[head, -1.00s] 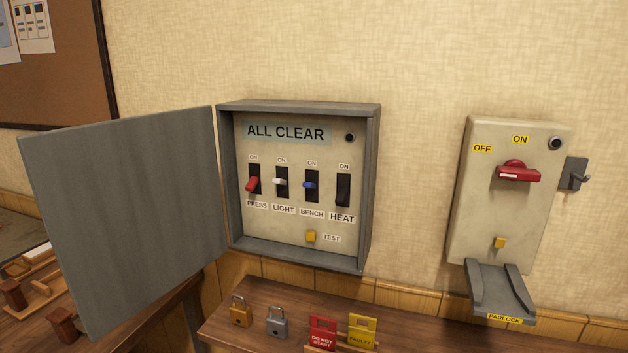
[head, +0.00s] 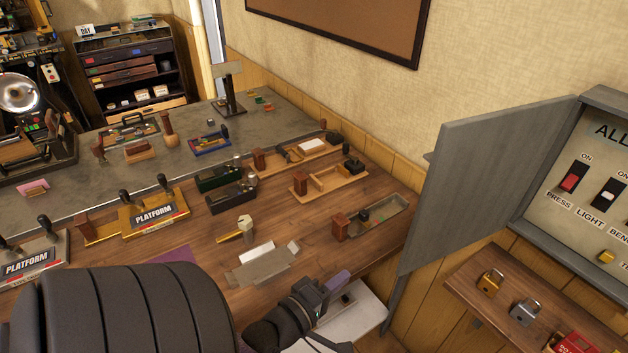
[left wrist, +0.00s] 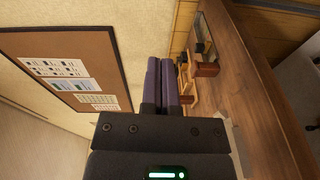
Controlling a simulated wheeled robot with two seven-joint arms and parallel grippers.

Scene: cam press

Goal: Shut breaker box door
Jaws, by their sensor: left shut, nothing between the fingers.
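The grey breaker box door (head: 480,185) stands wide open, swung out to the left of the box. The breaker box (head: 608,105) is cut off by the right edge of the head view; its PRESS (head: 573,178) and LIGHT (head: 608,194) switches show inside. My left gripper (head: 338,281) is left of the door, above the near edge of the bench, with a visible gap to the door in the picture. Its purple fingers are together and empty, as the left wrist view (left wrist: 160,80) also shows. The door is not recognisable in the left wrist view. My right gripper is out of view.
The wooden bench (head: 290,215) carries wooden holders, PLATFORM blocks (head: 160,212) and tools. A small shelf (head: 470,270) below the box holds a brass padlock (head: 490,283), a grey padlock (head: 525,311) and red tags. A corkboard (head: 350,25) hangs above the bench.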

